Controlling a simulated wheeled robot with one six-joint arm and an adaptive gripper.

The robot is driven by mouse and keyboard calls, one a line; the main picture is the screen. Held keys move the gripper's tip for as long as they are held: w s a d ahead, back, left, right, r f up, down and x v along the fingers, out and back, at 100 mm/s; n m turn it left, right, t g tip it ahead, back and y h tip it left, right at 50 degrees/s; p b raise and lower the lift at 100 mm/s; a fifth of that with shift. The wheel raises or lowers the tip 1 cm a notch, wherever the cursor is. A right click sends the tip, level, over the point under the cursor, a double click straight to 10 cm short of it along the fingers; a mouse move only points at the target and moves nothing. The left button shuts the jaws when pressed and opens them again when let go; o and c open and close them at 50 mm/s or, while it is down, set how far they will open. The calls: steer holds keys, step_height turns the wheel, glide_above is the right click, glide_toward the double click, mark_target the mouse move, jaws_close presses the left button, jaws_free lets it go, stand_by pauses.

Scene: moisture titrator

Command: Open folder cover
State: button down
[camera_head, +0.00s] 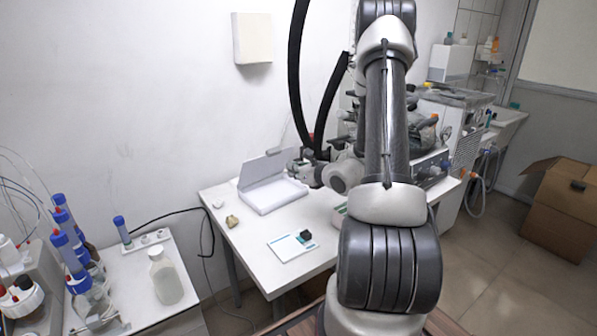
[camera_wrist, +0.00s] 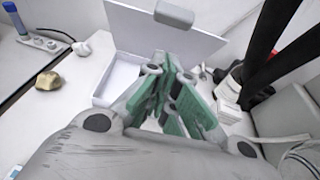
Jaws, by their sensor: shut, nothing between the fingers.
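A white box-like folder (camera_head: 275,197) lies at the back of the white table. Its cover (camera_head: 262,168) stands raised, tilted up along the back edge, and the inside shows. In the wrist view the cover (camera_wrist: 135,30) stands up behind the white tray of the folder (camera_wrist: 118,78). My gripper (camera_head: 297,166) is beside the right end of the folder. In the wrist view its green-padded fingers (camera_wrist: 168,78) are together and empty, in front of the folder. They hide part of the tray. I cannot tell whether the fingers touch the cover.
A yellowish stone-like piece (camera_head: 232,221) and a small white piece (camera_head: 217,204) lie left of the folder. A card (camera_head: 285,247) with a small black object (camera_head: 306,235) lies in front. Black hoses (camera_head: 297,70) hang behind my gripper. Bottles (camera_head: 165,277) stand on the left bench.

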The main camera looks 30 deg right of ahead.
steer(key=w+r, duration=0.1)
steer(key=w, duration=0.6)
steer(key=shift+a, duration=0.45)
step_height(320, 180, up, 5)
steer(key=g, duration=0.2)
glide_above(267, 159)
steer(key=shift+w+d+r, duration=0.15)
steer(key=shift+w+d, duration=0.1)
steer(key=shift+w, duration=0.1)
